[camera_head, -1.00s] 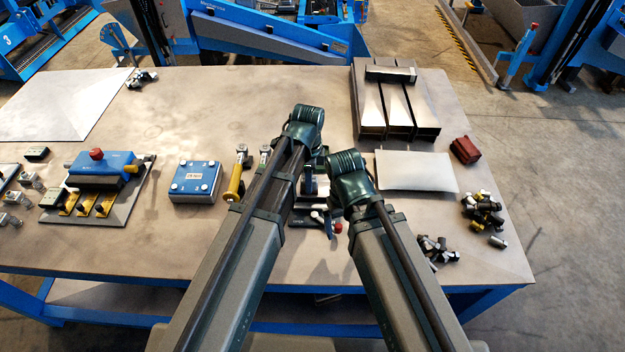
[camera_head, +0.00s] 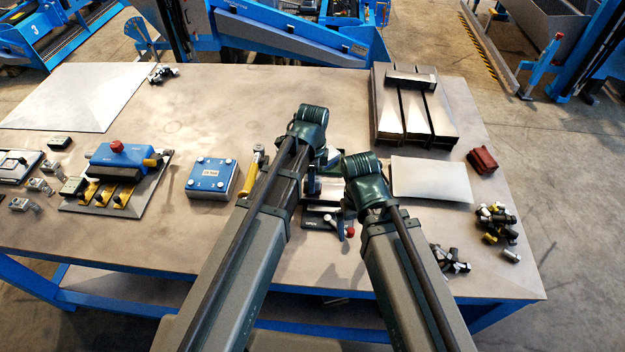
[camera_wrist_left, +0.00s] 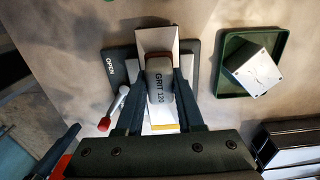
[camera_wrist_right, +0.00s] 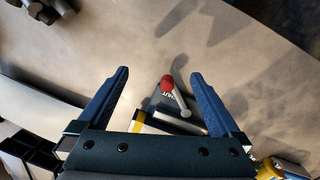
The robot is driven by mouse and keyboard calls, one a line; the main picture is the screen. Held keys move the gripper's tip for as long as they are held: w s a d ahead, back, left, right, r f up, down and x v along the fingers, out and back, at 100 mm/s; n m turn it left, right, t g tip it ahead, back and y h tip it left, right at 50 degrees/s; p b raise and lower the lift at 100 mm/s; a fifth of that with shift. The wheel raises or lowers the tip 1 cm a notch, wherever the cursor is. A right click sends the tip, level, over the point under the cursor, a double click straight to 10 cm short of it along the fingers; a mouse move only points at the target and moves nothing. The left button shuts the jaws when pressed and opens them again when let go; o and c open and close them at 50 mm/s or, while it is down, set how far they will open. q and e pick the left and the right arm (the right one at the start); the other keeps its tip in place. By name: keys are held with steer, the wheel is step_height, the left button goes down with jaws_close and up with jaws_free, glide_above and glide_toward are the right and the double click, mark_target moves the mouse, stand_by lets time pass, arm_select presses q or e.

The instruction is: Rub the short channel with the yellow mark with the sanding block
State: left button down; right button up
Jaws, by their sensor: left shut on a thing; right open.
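The sanding block (camera_wrist_left: 159,82), grey and marked GRIT 120, is in my left gripper (camera_wrist_left: 163,70), which is shut on it. The block lies over the short metal channel (camera_wrist_left: 158,38); I cannot tell whether they touch. The channel's yellow mark (camera_wrist_left: 165,126) shows between the fingers. The channel sits on a dark holder (camera_wrist_left: 115,65) marked OPEN, with a red-knobbed lever (camera_wrist_left: 104,124) at its side. In the head view the arms partly hide the holder (camera_head: 318,217). My right gripper (camera_wrist_right: 160,73) is open and empty, with the red knob (camera_wrist_right: 167,83) visible between its fingers.
A green tray (camera_wrist_left: 230,85) holding a metal box is beside the holder. A blue box (camera_head: 212,178) and a blue clamp unit (camera_head: 125,160) stand left. Long channels (camera_head: 415,120), a pale sheet (camera_head: 432,180), a red block (camera_head: 482,160) and loose fittings (camera_head: 500,222) lie right.

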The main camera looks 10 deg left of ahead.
arm_select(q)
steer(key=shift+r+p, duration=2.3)
steer(key=shift+r, duration=0.35)
step_height(320, 180, up, 3)
steer(key=p, duration=0.3)
